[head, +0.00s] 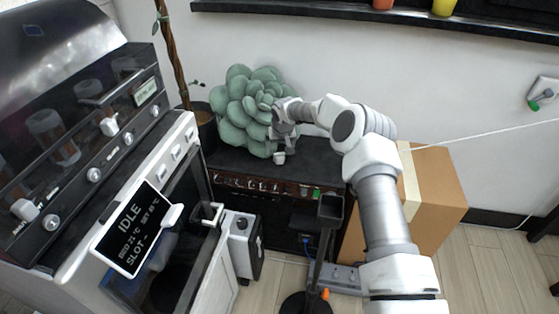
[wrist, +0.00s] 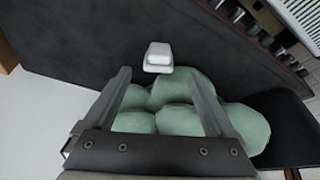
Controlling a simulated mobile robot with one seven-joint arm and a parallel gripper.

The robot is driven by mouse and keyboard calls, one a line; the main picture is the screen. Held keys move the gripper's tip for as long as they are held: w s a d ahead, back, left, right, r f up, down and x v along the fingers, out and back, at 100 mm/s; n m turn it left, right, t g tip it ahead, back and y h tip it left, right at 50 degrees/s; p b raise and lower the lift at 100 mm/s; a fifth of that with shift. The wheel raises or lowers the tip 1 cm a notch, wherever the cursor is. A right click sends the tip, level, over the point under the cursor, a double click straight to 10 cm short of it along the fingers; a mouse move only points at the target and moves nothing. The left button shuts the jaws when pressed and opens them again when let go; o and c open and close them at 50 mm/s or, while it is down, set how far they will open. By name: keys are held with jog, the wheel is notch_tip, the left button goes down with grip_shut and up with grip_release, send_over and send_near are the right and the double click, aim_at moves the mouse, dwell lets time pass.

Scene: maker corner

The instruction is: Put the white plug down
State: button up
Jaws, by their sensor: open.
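The white plug (wrist: 158,57) is a small pale block on the dark top surface in the wrist view. It lies just beyond my fingertips, centred between them, and looks apart from both. In the head view a small white piece that appears to be the plug (head: 279,158) shows just below my gripper (head: 281,146), in front of the green plant. My gripper is open in the wrist view (wrist: 159,74), with its fingers spread and nothing between the tips. Whether the plug's underside rests fully on the surface is hard to see.
A leafy green plant (head: 236,110) crowds my gripper; its leaves (wrist: 178,118) show behind the fingers. The dark cabinet top (head: 312,150) has bare room to the right. A cardboard box (head: 437,190) stands right. A white cord runs to a wall socket (head: 543,91). A machine (head: 90,130) stands left.

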aim_at(280, 154)
jog(key=x, duration=0.2)
jog(key=b+x, duration=0.1)
jog(key=shift+s+d+f, duration=0.2)
jog(key=shift+s+f, duration=0.05)
jog(key=shift+w+a+f+b, duration=0.15)
jog(key=shift+w+f+b, duration=0.2)
jog(key=shift+f, duration=0.25)
grip_shut()
jog(key=shift+r, duration=0.1)
